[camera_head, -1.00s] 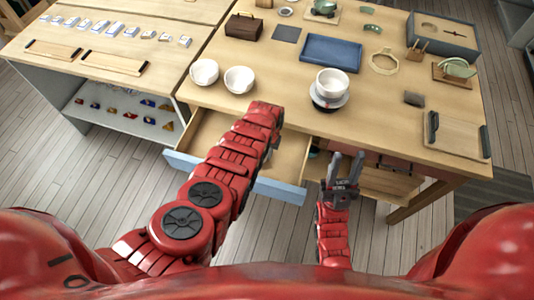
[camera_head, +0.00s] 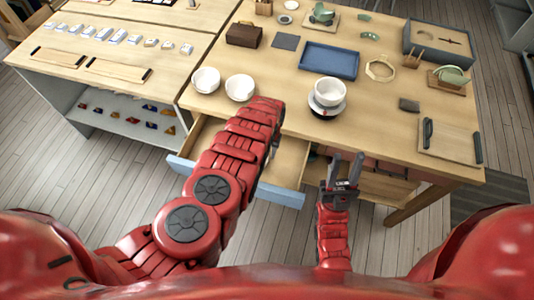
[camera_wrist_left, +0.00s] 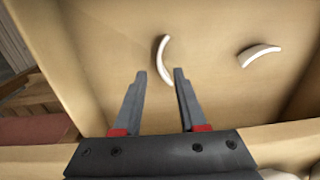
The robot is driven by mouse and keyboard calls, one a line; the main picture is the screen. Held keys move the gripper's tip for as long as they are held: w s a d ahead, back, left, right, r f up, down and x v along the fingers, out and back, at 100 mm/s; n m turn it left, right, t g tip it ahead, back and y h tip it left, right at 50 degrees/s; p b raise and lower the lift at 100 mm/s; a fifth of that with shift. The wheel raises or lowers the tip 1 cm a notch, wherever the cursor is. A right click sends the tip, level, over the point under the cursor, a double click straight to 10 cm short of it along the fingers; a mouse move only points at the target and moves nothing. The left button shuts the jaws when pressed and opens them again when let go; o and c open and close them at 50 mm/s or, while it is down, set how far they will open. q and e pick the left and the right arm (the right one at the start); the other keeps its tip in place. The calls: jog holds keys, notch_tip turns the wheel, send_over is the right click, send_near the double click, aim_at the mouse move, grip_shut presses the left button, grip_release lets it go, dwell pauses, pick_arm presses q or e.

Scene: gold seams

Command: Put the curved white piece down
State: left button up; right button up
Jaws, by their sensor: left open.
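A curved white piece (camera_wrist_left: 164,60) lies on the drawer floor, just past my left gripper's fingertips and in line with the gap between them. A second curved white piece (camera_wrist_left: 260,55) lies apart to the right. My left gripper (camera_wrist_left: 160,78) is open, with nothing between its fingers. In the head view my left arm reaches into the open drawer (camera_head: 284,160) and hides its gripper and both pieces. My right gripper (camera_head: 345,162) is open and empty in front of the table edge, right of the drawer.
Two white bowls (camera_head: 206,80) stand on the table (camera_head: 270,100) above the drawer. A blue tray (camera_head: 328,61) lies behind. The drawer's blue front (camera_head: 280,194) juts out near my left arm.

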aim_at(268, 162)
pick_arm(q)
notch_tip(268, 162, up, 7)
jog(key=shift+f+b, duration=0.2)
jog(key=shift+b, duration=0.25)
jog(key=shift+d, duration=0.1)
jog(key=shift+s, duration=0.1)
dwell(0.4)
